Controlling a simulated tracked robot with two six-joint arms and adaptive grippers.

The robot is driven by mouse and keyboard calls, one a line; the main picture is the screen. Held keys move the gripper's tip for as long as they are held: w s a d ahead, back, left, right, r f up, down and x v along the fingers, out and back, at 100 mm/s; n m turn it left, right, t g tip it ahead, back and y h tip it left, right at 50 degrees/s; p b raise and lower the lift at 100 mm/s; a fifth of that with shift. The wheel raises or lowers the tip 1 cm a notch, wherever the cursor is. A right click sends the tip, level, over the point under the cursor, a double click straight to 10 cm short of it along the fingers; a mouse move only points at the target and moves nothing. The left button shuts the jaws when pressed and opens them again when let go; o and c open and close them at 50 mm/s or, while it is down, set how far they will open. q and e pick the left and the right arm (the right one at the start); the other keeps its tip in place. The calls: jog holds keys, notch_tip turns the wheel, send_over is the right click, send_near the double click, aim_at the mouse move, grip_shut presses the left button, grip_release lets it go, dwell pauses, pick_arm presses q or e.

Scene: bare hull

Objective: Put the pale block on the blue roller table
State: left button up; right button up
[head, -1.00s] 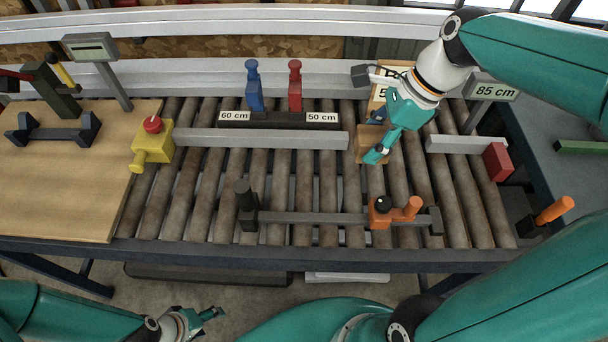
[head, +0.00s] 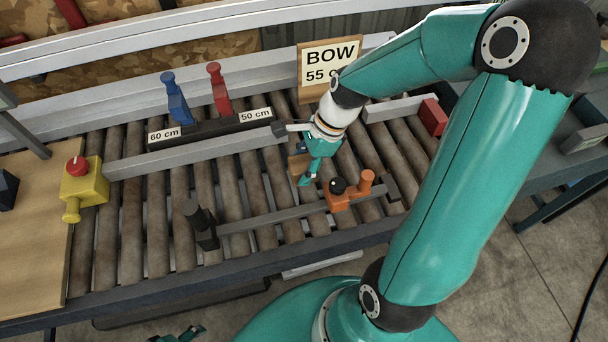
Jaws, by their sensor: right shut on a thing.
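The pale block (head: 297,172) is a light wood piece among the grey-brown rollers, right of the table's middle and partly hidden by my gripper. My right gripper (head: 304,169) reaches down from the right and is shut on the block. I cannot tell whether the block touches the rollers. The roller table (head: 233,202) has a dark blue-grey frame and long rollers. My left gripper (head: 182,334) shows only as a small teal part at the bottom edge, too cut off to judge.
An orange clamp (head: 338,198) on a grey bar stands close in front of the block. A blue lever (head: 176,98) and a red lever (head: 219,90) stand behind. A yellow box (head: 84,182) is at left, and a BOW sign (head: 330,62) at the back.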

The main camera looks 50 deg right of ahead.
jog(key=shift+f, duration=2.25)
jog(key=shift+f+b, duration=0.1)
jog(key=shift+b, duration=0.3)
jog(key=o, duration=1.2)
jog(key=p+v, duration=0.1)
jog(key=v, duration=1.1)
jog(key=shift+a, duration=0.1)
